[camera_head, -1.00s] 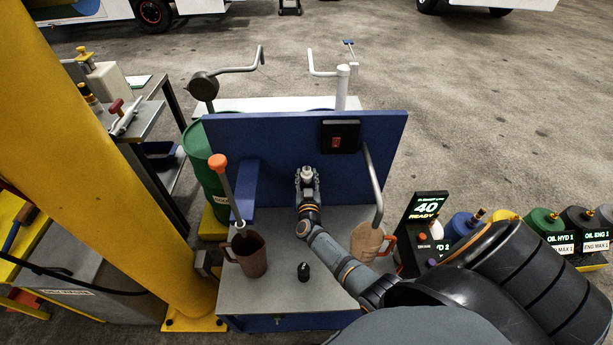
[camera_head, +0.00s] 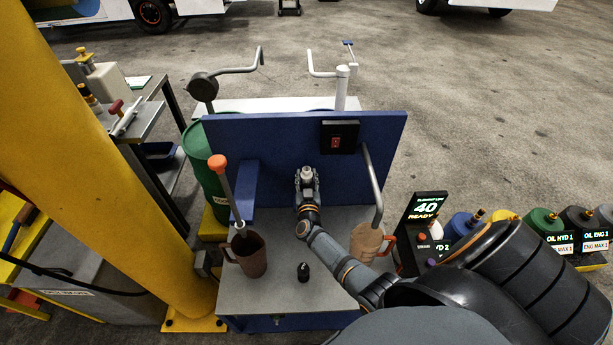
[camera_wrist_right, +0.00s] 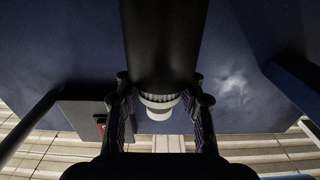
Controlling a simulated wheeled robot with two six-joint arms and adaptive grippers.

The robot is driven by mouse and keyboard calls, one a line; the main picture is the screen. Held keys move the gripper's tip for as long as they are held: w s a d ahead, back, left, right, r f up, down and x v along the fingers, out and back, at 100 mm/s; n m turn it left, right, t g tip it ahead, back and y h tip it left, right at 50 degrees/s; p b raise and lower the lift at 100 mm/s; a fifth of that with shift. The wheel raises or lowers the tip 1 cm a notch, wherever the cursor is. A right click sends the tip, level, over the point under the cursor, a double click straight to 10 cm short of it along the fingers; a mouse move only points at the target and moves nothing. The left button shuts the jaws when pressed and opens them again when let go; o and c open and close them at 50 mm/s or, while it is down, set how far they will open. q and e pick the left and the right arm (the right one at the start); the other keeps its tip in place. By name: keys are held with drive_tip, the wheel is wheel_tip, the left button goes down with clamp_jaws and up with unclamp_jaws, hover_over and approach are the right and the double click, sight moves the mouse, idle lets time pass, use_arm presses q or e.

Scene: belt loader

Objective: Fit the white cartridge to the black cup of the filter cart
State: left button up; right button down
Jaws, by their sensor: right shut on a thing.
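The white cartridge (camera_head: 307,174) shows as a small pale round top between the fingers of my right gripper (camera_head: 307,182), in front of the blue panel. My right gripper is shut on it. In the right wrist view, the white ridged end of the cartridge (camera_wrist_right: 160,107) lies between the two fingers, directly against a wide black cylinder (camera_wrist_right: 163,45), which looks like the black cup. Whether the cartridge is seated in it cannot be told. In the head view my gripper and forearm hide the cup. My left gripper is not in view.
The blue panel (camera_head: 280,130) carries a black switch box (camera_head: 340,137) and a grey pipe (camera_head: 374,185). On the grey cart top stand a brown jug (camera_head: 250,256), a tan jug (camera_head: 367,243) and a small black item (camera_head: 303,272). A yellow post (camera_head: 115,150) stands at left.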

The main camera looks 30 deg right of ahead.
drive_tip(key=shift+s+a+f+p, duration=0.25)
drive_tip(key=shift+f+p, duration=0.1)
drive_tip(key=shift+p, duration=0.15)
idle(1.2)
